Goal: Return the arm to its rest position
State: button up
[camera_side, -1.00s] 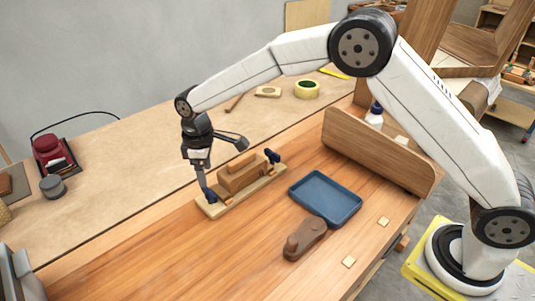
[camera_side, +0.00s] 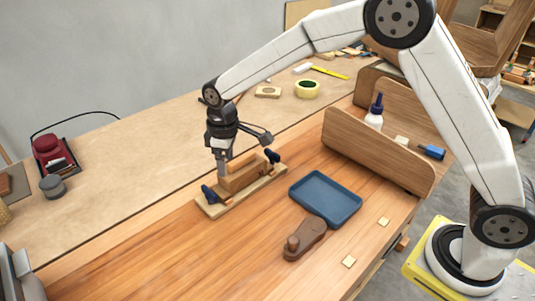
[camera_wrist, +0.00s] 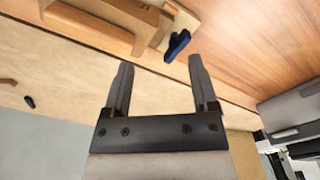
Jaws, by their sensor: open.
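My gripper (camera_side: 222,176) is in the side view above and behind the wooden bending form. In the wrist view my gripper (camera_wrist: 161,72) shows two dark fingers spread apart with nothing between them. The bending form (camera_side: 245,176) sits on a pale base board (camera_side: 214,210) on the bench. Blue-handled clamps stand at its two ends, a left clamp (camera_side: 209,193) and a right clamp (camera_side: 272,156). The form (camera_wrist: 90,27) and one blue clamp handle (camera_wrist: 177,45) also show at the top of the wrist view, beyond the fingertips.
A blue tray (camera_side: 326,199) and a brown wooden hand tool (camera_side: 305,240) lie to the right of the form. A curved wooden panel (camera_side: 375,155) stands at the right, with a glue bottle (camera_side: 375,115) behind it. A tape roll (camera_side: 307,89) lies at the back.

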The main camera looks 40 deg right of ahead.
jog(key=s+d+m+t, duration=0.1)
jog(key=s+d+m, duration=0.2)
jog(key=s+d, duration=0.4)
jog(key=s+d+m+t, duration=0.1)
jog(key=s+d+m, duration=0.3)
jog(key=s, duration=1)
jog(key=d, duration=0.3)
jog(key=shift+s+f, duration=0.15)
jog(key=shift+s, duration=0.15)
